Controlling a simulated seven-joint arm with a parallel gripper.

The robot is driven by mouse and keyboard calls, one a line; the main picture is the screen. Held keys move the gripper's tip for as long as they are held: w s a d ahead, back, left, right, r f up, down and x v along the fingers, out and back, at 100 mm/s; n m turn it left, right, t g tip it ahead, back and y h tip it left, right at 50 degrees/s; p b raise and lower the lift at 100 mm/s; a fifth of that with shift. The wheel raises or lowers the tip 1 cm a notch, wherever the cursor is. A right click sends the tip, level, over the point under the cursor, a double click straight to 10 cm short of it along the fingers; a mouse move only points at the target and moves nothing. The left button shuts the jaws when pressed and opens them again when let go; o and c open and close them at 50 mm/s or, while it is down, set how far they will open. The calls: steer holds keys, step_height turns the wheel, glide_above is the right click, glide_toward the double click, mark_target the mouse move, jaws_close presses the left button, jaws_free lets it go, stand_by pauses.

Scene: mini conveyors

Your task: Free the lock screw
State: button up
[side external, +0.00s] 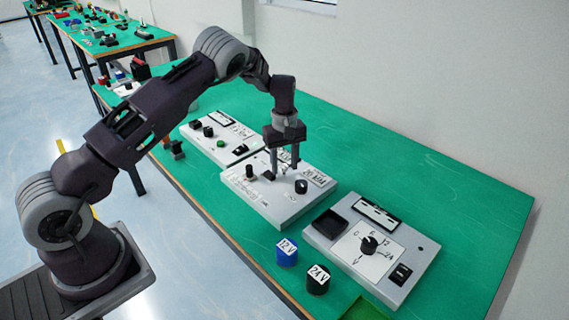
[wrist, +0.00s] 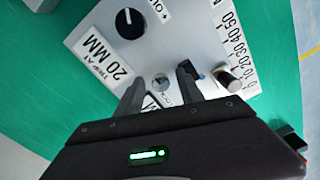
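The lock screw (wrist: 161,83) shows in the wrist view as a small round silver head on the grey middle panel (wrist: 185,38), beside a partly covered "LOCK" label. My gripper (wrist: 161,76) is open, with one finger on each side of the screw in this view and nothing held. I cannot tell how far the tips are above the screw. In the side external view my gripper (side external: 285,163) points down over the middle panel (side external: 283,211), and the screw is too small to make out there.
A black knob (wrist: 130,23) stands near the "20 MM" label (wrist: 103,68). A pale-topped knob (wrist: 228,79) stands by the 0-to-50 scale, close to one finger. Another panel (side external: 412,236) and blue (side external: 287,253) and black (side external: 318,281) cylinders lie nearer the camera.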

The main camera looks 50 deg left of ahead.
mark_target(285, 167)
step_height(285, 167, up, 8)
steer(key=shift+f, duration=0.25)
steer(key=s+d+r+m+t+h, duration=0.15)
steer(key=s+d+r, duration=0.35)
steer(key=r, duration=0.5)
steer(key=s+d+r+m+t, duration=0.1)
steer(key=s+d+r+m, duration=0.15)
steer(key=s+r, duration=0.55)
steer(key=s+d+r+m+t, duration=0.1)
steer(key=s+d+r+m, duration=0.15)
steer(key=s, duration=0.25)
steer(key=s+d+r+m, duration=0.1)
steer(key=s+r+m, duration=0.1)
steer(key=s+r, duration=0.3)
steer(key=s+d+f+m+t, duration=0.1)
steer(key=s+f+m, duration=0.1)
steer(key=s, duration=0.5)
steer(key=s+f+m+t+y, duration=0.1)
steer(key=s+f+m, duration=0.1)
steer(key=s, duration=0.4)
steer(key=shift+s+d+f+m, duration=0.25)
steer(key=shift+s+d+m, duration=0.15)
steer(key=shift+m, duration=0.15)
